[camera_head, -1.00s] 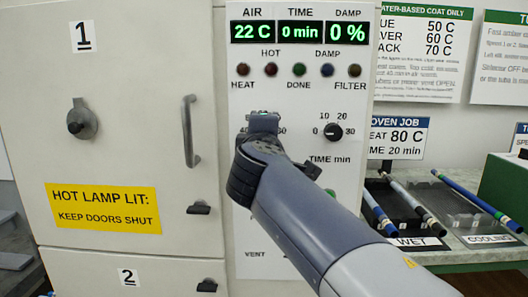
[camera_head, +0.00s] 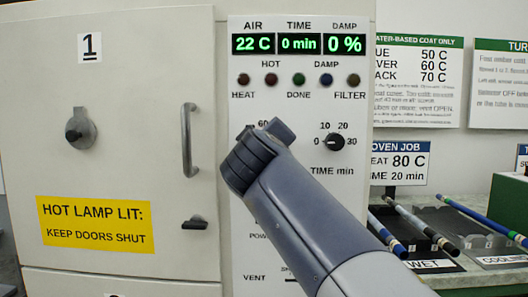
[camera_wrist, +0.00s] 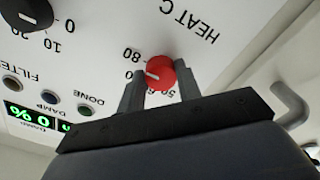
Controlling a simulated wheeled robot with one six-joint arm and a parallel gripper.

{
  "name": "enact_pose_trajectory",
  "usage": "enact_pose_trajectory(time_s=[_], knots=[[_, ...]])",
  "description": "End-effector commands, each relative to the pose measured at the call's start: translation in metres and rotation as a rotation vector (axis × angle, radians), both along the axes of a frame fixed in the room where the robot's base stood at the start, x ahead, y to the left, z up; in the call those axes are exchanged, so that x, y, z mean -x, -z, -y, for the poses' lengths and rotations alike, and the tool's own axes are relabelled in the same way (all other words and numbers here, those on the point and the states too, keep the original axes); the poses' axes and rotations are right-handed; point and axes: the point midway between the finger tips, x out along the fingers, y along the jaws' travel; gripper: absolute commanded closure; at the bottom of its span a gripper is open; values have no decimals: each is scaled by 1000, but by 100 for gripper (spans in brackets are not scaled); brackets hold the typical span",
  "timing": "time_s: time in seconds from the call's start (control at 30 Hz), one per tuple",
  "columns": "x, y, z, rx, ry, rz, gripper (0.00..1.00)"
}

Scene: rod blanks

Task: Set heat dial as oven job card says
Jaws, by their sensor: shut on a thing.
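The heat dial is a red knob (camera_wrist: 160,73) in the wrist view, with its scale and HEAT C lettering upside down. My gripper (camera_wrist: 158,85) is shut on it, one finger on each side. The dial's white mark points left, toward a label partly hidden by a finger, of which only a 0 shows clearly. The 80 is printed beside that label. In the head view my gripper (camera_head: 268,132) covers the dial. The oven job card (camera_head: 400,162) reads 80 C and TIME 20 min; its left edge is partly hidden.
The black time dial (camera_head: 336,142) is close to the right of my gripper. The displays (camera_head: 298,44) show 22 C, 0 min and 0 %. An oven door handle (camera_head: 189,136) stands out at left. Rods (camera_head: 486,221) lie at the right.

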Motion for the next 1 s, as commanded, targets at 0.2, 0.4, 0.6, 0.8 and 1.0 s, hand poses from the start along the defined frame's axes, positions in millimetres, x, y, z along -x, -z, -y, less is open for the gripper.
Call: enact_pose_trajectory(time_s=[0.2,0.4,0.6,0.8,1.0], knots=[[-1,1,0,-27,1,-1,90],[0,1,0,-31,1,-1,90],[0,1,0,-30,1,-1,64],[0,1,0,-29,0,0,48],[0,0,0,-29,1,0,45]])
